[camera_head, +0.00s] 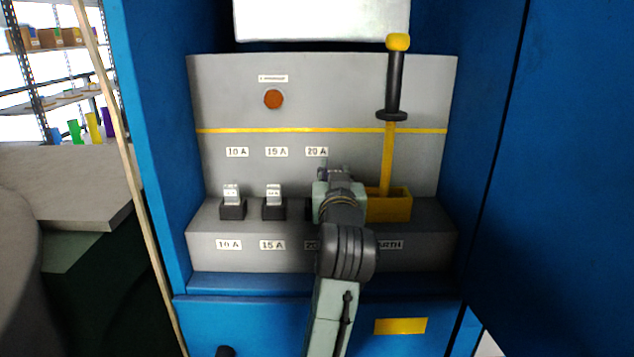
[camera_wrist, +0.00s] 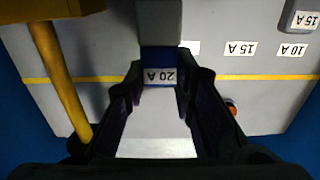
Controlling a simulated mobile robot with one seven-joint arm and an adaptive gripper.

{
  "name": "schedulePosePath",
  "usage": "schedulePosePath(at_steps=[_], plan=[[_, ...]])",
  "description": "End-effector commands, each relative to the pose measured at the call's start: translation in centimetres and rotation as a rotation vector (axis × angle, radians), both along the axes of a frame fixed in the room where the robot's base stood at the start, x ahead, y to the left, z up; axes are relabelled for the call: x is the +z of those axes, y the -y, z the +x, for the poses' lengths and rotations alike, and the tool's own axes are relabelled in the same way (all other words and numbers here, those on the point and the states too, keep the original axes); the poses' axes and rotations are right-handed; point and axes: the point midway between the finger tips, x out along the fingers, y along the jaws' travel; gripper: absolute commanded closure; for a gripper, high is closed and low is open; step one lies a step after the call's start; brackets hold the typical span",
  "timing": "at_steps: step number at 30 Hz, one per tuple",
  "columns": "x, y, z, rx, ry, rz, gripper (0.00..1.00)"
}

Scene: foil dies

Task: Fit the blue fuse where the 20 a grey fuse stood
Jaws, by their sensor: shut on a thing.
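My gripper (camera_head: 335,175) is at the 20 A place, right of the 15 A one. In the wrist view its fingers (camera_wrist: 160,75) are shut on the blue fuse (camera_wrist: 158,55), which bears a 20 A label. A grey block (camera_wrist: 160,20) shows against the fuse's far side in that view; I cannot tell what it belongs to. My gripper and arm hide the 20 A holder in the head view, so I cannot tell whether the fuse is seated. No 20 A grey fuse is identifiable.
Light fuses stand in dark holders at 10 A (camera_head: 231,195) and 15 A (camera_head: 273,195). Close right of my gripper is an upright earth lever (camera_head: 395,85) in a yellow box (camera_head: 390,208). Blue cabinet walls (camera_head: 150,150) bound both sides.

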Motion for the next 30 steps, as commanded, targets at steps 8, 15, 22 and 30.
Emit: schedulePosePath(at_steps=[8, 15, 22, 30], plan=[[-0.3, -3.4, 2.3, 0.0, 0.0, -0.001, 1.0], [-2.9, -3.5, 2.3, 0.0, -0.006, -0.001, 1.0], [-4.0, -3.5, 2.3, 0.0, -0.001, 0.0, 1.0], [-4.0, -3.4, 2.3, 0.0, -0.001, 0.0, 0.67]])
